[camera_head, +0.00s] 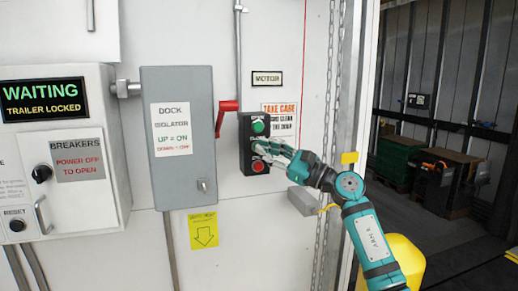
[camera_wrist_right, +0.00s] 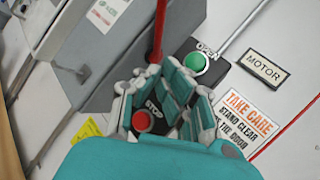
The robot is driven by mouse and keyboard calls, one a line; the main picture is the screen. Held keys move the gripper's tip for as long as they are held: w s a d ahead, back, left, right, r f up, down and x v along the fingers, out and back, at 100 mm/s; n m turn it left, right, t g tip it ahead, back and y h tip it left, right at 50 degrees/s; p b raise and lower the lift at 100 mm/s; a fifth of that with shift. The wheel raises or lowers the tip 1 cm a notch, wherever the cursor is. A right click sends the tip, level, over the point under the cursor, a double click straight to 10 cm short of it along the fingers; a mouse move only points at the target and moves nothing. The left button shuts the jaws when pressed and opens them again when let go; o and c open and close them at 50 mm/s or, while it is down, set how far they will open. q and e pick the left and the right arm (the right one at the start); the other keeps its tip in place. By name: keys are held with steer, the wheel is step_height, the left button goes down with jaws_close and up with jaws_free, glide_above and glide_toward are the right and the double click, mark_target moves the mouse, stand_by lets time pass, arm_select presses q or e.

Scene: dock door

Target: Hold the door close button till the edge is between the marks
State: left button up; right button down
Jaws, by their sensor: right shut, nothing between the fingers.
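The black button box (camera_head: 246,132) is on the white wall. Its green button (camera_head: 258,127) is at the top, labelled OPEN in the right wrist view (camera_wrist_right: 194,62). Its red button (camera_head: 259,167) is at the bottom, labelled STOP in the wrist view (camera_wrist_right: 142,121). My right gripper (camera_head: 262,147) is shut and empty, its fingertips over the middle of the box between these two buttons. The fingers hide whatever button is there; I cannot tell whether they touch it. A yellow patch (camera_head: 349,157) is on the door frame. I cannot make out the door's edge. My left gripper is out of view.
A grey isolator box (camera_head: 178,120) with a red lever (camera_head: 224,118) is left of the button box. A breaker cabinet (camera_head: 95,190) reads WAITING, TRAILER LOCKED. A chain (camera_head: 324,100) hangs beside the frame. The opening at right shows stacked crates (camera_head: 397,160) and a yellow post (camera_head: 405,258).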

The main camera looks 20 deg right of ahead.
stand_by(0.8)
steer(key=shift+w+b, duration=0.35)
steer(key=shift+w, duration=0.1)
